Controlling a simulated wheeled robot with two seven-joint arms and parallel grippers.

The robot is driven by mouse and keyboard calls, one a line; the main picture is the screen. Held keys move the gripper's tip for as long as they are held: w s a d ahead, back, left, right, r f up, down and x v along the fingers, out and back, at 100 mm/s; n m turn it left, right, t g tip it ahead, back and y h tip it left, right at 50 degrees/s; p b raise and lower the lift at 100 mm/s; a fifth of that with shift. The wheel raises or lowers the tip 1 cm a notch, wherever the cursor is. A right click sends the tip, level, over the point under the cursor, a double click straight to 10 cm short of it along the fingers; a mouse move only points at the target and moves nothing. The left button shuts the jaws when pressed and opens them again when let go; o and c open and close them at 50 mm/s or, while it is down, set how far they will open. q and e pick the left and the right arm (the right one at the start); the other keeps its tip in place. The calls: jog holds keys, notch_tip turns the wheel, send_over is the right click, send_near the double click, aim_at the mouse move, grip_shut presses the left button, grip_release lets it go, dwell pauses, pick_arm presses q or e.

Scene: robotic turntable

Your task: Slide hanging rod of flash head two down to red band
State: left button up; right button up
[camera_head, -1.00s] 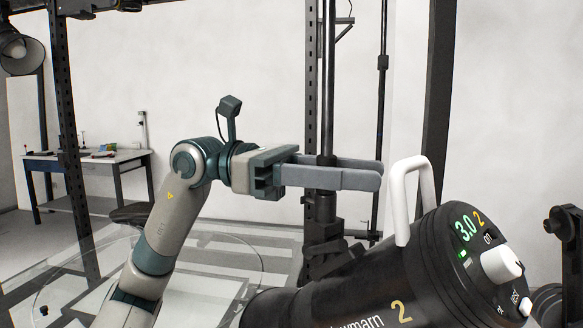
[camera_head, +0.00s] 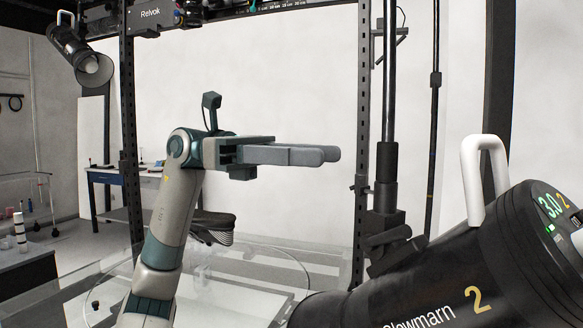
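Flash head two (camera_head: 455,290) is a black cylinder with a gold 2, a white handle (camera_head: 478,180) and a lit 3.0 display, at the lower right. Its dark hanging rod (camera_head: 389,80) runs upright into a thicker collar (camera_head: 386,165) and a clamp (camera_head: 388,235) above the head. I see no red band on the rod. My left gripper (camera_head: 328,155) points right, to the left of the rod, with clear space between its fingertips and the rod. Its fingers look apart and empty, seen nearly edge-on. My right gripper is not in view.
A perforated dark post (camera_head: 363,100) stands just left of the rod, with another (camera_head: 130,130) further left. A clear round turntable (camera_head: 270,262) lies below. Another lamp (camera_head: 90,65) hangs at the upper left. A table (camera_head: 110,178) stands behind.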

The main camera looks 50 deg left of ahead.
pick_arm(q)
jog(key=shift+v, duration=1.5)
